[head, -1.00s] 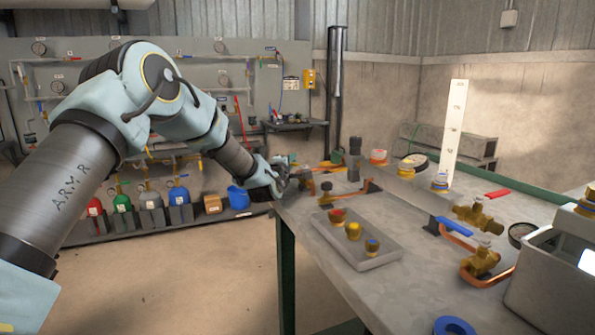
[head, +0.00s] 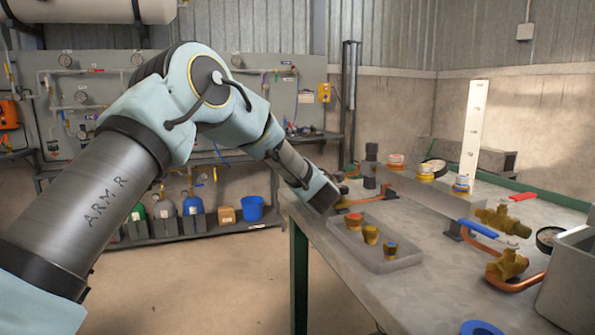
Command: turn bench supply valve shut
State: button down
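The workbench (head: 440,285) carries several brass and copper fittings, and I cannot tell for sure which one is the bench supply valve. A yellow lever (head: 366,199) on copper pipework lies near the bench's far left part. A blue lever (head: 478,229) sits beside a brass valve body (head: 503,221) on the right, with a second brass fitting (head: 507,264) on copper pipe below. My gripper (head: 328,199) is at the bench's left edge, just left of the yellow lever. Its fingers are hidden by the wrist, so I cannot see whether it touches anything.
A grey tray (head: 362,258) with several brass fittings lies close to my gripper. A grey block (head: 440,196) with capped fittings, a white upright plate (head: 474,135) and a red lever (head: 522,197) stand behind. A grey box (head: 570,285) fills the right. Floor left of the bench is clear.

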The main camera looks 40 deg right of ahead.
jog(key=shift+f, duration=0.1)
jog(key=c, duration=1)
grip_release()
jog(key=shift+o, duration=0.2)
